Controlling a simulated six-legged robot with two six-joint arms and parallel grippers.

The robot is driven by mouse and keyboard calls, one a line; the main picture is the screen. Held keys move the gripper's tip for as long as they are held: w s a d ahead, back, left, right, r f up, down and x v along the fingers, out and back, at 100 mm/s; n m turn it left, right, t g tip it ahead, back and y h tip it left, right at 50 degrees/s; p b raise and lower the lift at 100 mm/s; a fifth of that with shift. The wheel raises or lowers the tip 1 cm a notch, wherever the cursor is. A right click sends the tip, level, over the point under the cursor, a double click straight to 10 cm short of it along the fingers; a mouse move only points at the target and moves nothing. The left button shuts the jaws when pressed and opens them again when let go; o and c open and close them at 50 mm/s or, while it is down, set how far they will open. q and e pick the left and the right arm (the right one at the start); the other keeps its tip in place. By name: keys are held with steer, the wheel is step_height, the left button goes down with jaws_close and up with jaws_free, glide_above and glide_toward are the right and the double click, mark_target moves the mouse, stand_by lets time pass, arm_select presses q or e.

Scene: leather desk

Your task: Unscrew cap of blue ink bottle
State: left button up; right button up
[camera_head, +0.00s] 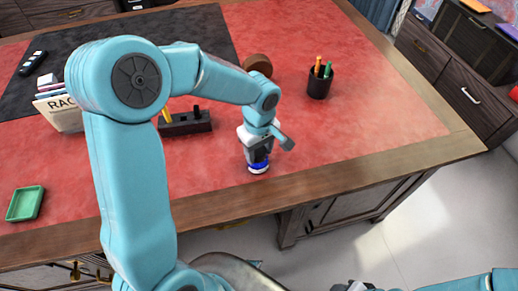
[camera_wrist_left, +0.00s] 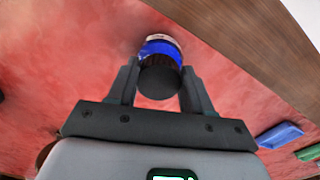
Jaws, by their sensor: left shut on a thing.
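The blue ink bottle (camera_head: 258,167) stands upright on the red leather desktop near its front edge. In the head view only its blue and white lower part shows below my left gripper (camera_head: 257,152). In the left wrist view the bottle's blue body (camera_wrist_left: 162,47) shows beyond its round black cap (camera_wrist_left: 158,82). My left gripper (camera_wrist_left: 158,88) is above the bottle, its two fingers on either side of the cap and shut on it. My right gripper is not clearly in view; part of my right arm shows at the lower right of the head view.
A black pen cup (camera_head: 319,84) stands behind and right. A dark pen stand (camera_head: 185,123) and magazines (camera_head: 60,112) are to the left, and a green tray (camera_head: 25,203) is far left. A brown round object (camera_head: 258,65) stands behind the arm. The desktop right of the bottle is clear.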

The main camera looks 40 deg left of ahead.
stand_by(0.4)
arm_select(q)
steer(key=shift+w+f+n+b, duration=0.1)
steer(key=shift+f+n+b, duration=0.1)
steer(key=shift+n+b, duration=1.1)
steer(key=shift+n, duration=0.2)
steer(key=shift+r+n, duration=0.1)
steer(key=shift+n, duration=0.4)
steer(key=shift+n+b, duration=0.5)
steer(key=shift+b, duration=0.1)
steer(key=shift+w+n+b, duration=0.1)
steer(key=shift+n+b, duration=0.35)
steer(key=shift+n, duration=1.05)
